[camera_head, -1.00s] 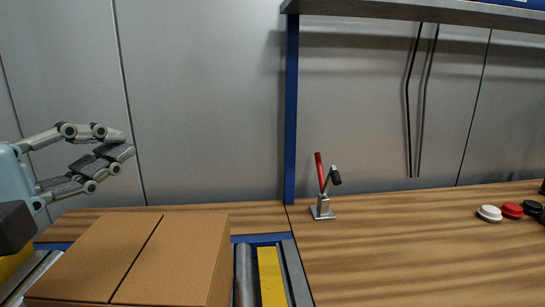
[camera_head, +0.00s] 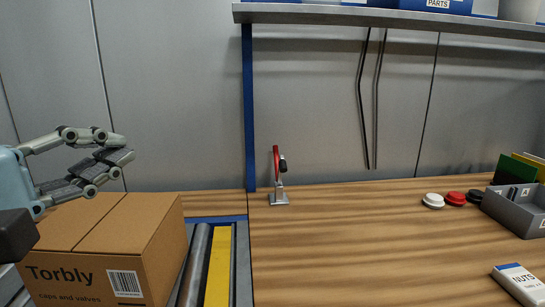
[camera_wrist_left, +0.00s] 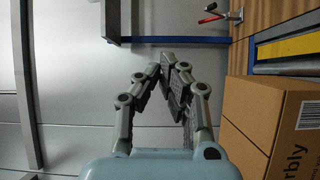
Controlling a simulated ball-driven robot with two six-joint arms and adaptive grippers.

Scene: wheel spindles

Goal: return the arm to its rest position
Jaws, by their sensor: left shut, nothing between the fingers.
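My left gripper (camera_head: 118,148) is at the left of the head view, raised above and behind the cardboard box. Its fingers are shut with nothing between them. It also shows in the left wrist view (camera_wrist_left: 168,62), with the fingertips together and the grey wall panels behind. My right gripper is not in either view.
A cardboard box (camera_head: 100,275) marked Torbly stands at the lower left beside rollers and a yellow strip (camera_head: 219,265). A red-handled clamp (camera_head: 278,180) stands on the wooden bench (camera_head: 370,230). Lids, a grey bin (camera_head: 515,212) and a NUTS box (camera_head: 518,284) are at right.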

